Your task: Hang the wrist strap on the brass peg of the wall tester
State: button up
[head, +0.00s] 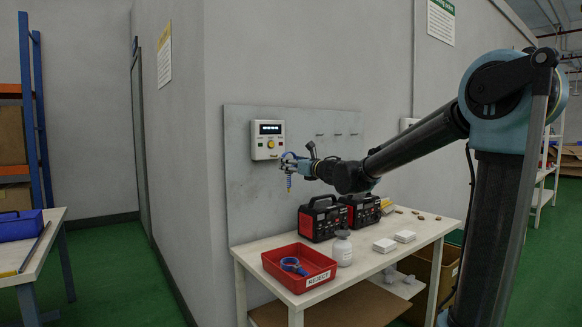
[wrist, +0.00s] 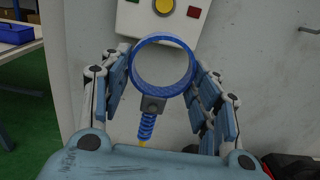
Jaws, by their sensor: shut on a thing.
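The wall tester (head: 267,139) is a white box with a dark lit display and a yellow button, mounted on a grey wall panel. My gripper (head: 287,163) is in front of the panel, just below and right of the tester. In the wrist view my gripper (wrist: 160,75) is shut on the wrist strap (wrist: 136,66), a blue ring with a grey clasp and a coiled blue cord below.
A table (head: 375,268) below holds a red tray (head: 322,284) with a blue strap in it, a white bottle (head: 342,249), black-red units (head: 322,219) and white boxes (head: 385,245). Small pegs (head: 338,134) stick out of the panel at right.

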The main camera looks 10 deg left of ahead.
jog(key=shift+s+a, duration=0.1)
jog(key=shift+a, duration=0.45)
jog(key=f+x, duration=0.1)
jog(key=x, duration=0.8)
jog(key=shift+f, duration=0.4)
dwell(0.6)
jog(key=shift+a, duration=0.15)
dwell(0.6)
